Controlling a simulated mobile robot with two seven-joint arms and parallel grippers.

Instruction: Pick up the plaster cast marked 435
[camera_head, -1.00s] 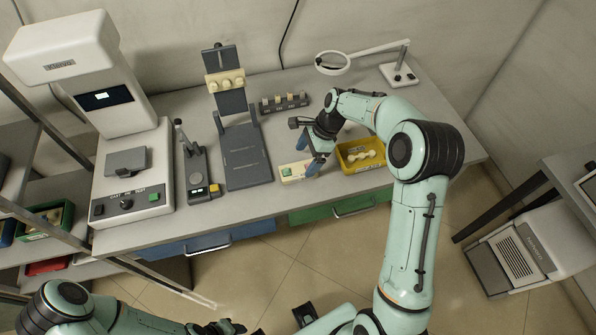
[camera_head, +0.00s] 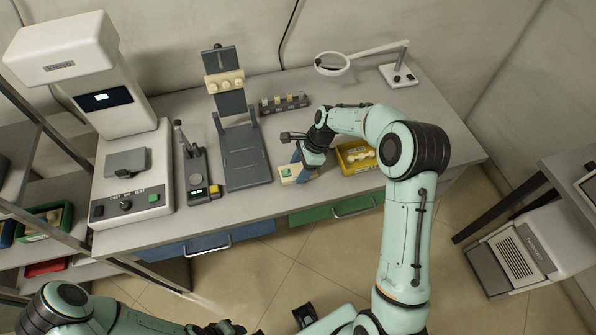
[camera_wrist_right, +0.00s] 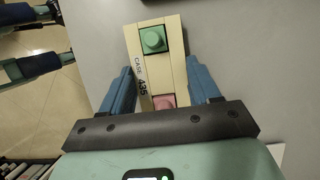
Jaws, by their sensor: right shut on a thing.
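The plaster cast marked 435 (camera_wrist_right: 165,72) is a cream block in the right wrist view, with a green square block on top and a pink one nearer the wrist. It also shows at the bench's front part in the head view (camera_head: 287,174). My right gripper (camera_wrist_right: 157,88) is shut on it, with a blue finger along each side; it shows in the head view (camera_head: 302,168) too, partly covering the cast. I cannot tell whether the cast touches the bench. My left gripper (camera_head: 218,328) is at the bottom edge of the head view, away from the bench, its fingers unclear.
A yellow tray (camera_head: 343,151) with pale pieces stands right of the gripper. A dark grey stand (camera_head: 248,165) is to the left, and a dark rack (camera_head: 282,106) with small pieces is behind. A magnifier lamp (camera_head: 400,72) stands at the back right.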

